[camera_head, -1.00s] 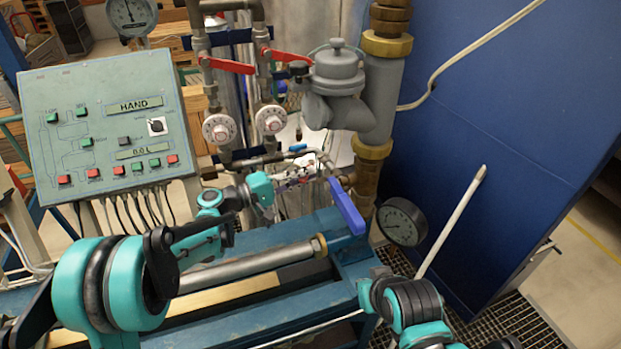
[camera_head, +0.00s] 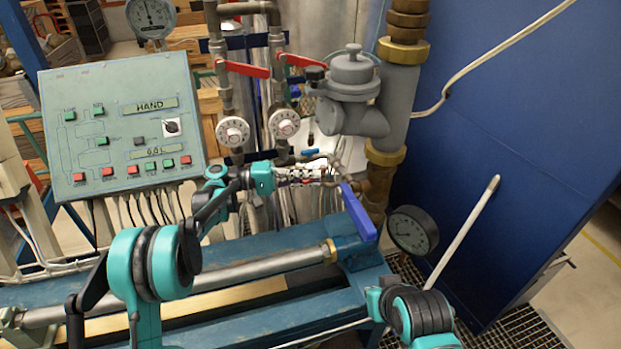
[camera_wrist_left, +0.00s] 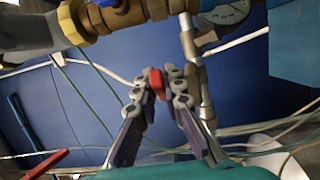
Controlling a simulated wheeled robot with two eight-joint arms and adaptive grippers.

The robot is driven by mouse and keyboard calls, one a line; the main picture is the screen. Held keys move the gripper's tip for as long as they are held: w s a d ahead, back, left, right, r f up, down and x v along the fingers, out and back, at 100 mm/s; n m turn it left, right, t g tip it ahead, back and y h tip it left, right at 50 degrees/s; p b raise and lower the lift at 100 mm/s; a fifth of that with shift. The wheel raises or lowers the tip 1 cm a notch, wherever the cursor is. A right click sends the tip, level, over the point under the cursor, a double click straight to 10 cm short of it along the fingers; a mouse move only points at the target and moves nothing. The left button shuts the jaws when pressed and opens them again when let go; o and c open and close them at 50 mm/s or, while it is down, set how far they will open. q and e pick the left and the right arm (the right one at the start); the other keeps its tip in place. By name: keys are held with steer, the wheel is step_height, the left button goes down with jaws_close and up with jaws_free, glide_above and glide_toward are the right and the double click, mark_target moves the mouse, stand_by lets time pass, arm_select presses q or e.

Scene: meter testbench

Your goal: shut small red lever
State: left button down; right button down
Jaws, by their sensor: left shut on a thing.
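The small red lever (camera_wrist_left: 157,84) shows in the left wrist view as a short red piece between my fingertips. My left gripper (camera_wrist_left: 158,86) is shut on it, with the tips on either side. In the head view my left gripper (camera_head: 312,174) is at the thin pipework behind the blue bench, left of the blue lever. There the fingers and pipes overlap, so the small lever is hard to make out. My right gripper is out of view; only part of my right arm shows at the bottom.
Two larger red levers (camera_head: 245,69) (camera_head: 304,61) sit on the upright pipes above. A blue lever (camera_head: 359,212) stands just right of my left gripper, with a pressure gauge (camera_head: 412,230) beyond it. The control panel (camera_head: 122,125) stands at left, the blue bench (camera_head: 345,297) in front.

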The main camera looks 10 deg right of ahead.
arm_select(q)
steer(key=c, duration=1.9)
jaws_free()
